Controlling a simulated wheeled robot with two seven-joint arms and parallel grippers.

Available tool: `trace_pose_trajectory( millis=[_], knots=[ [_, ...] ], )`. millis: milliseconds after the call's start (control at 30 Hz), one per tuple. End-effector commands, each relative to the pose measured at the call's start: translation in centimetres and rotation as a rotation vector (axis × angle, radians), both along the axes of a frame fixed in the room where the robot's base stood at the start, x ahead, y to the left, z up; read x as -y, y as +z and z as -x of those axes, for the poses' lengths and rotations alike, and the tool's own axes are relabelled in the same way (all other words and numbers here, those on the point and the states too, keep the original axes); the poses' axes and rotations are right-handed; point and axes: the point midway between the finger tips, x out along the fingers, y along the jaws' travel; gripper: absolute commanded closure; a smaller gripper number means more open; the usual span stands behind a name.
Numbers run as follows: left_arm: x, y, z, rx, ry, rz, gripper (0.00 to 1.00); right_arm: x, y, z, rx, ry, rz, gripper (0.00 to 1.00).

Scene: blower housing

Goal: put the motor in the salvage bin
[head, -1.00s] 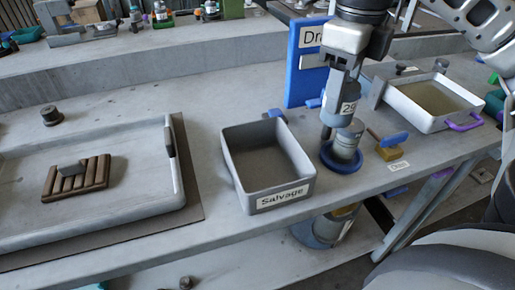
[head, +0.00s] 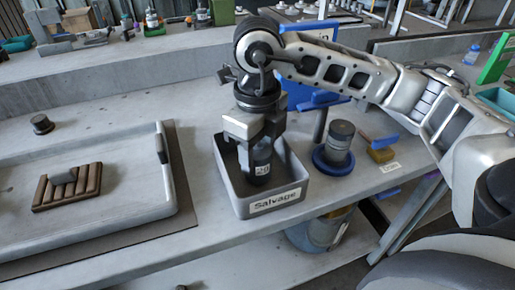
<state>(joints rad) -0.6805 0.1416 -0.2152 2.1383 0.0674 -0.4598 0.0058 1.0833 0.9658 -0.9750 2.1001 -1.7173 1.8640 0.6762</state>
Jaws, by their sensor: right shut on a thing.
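The motor (head: 261,167), a dark cylinder with a white number label, is upright between the fingers of my right gripper (head: 254,143). My right gripper points down over the grey salvage bin (head: 236,204) and is shut on the motor's upper part. The motor's lower end shows inside the bin's walls; I cannot tell whether it touches the floor. The bin's front carries a "Salvage" label. My left gripper is not in view.
A grey cylinder on a blue round base (head: 335,155) stands right of the bin, with a blue-handled brass block (head: 381,151) beside it. A large tray (head: 100,228) with a brown ribbed part (head: 68,187) lies left.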

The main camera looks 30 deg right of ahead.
Motion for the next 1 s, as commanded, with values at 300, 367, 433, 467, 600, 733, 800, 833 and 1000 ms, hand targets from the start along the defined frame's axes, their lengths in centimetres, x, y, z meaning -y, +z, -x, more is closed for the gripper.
trace_pose_trajectory(
  millis=[300, 367, 433, 467, 600, 733, 800, 833, 1000],
  knots=[
    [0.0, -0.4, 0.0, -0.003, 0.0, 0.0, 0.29, 0.0, -0.3, 0.0, 0.004, 0.0, 0.0, 0.87],
    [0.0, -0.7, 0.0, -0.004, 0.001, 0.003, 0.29, 0.0, -0.5, 0.0, 0.004, 0.0, 0.0, 0.87],
    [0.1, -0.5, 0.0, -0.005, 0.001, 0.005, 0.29, 0.0, -0.4, 0.0, 0.002, 0.0, -0.001, 0.4],
    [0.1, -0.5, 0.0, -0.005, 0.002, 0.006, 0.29, 0.0, -0.4, 0.0, 0.002, 0.0, -0.001, 0.32],
    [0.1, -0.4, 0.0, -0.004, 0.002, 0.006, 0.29, 0.0, -0.4, 0.0, 0.002, 0.0, -0.001, 0.32],
    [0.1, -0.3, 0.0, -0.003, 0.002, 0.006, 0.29, 0.0, -0.4, 0.0, 0.002, 0.0, -0.001, 0.32],
    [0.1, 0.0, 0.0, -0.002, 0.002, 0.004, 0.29, 0.0, -0.1, 0.0, 0.002, 0.0, -0.001, 0.32],
    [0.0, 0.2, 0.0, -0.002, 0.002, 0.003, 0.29, 0.0, 0.2, 0.0, 0.002, 0.0, -0.001, 0.32],
    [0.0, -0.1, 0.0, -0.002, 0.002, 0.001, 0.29, -0.1, 2.6, -0.1, 0.008, 0.001, -0.003, 0.32]
  ],
)
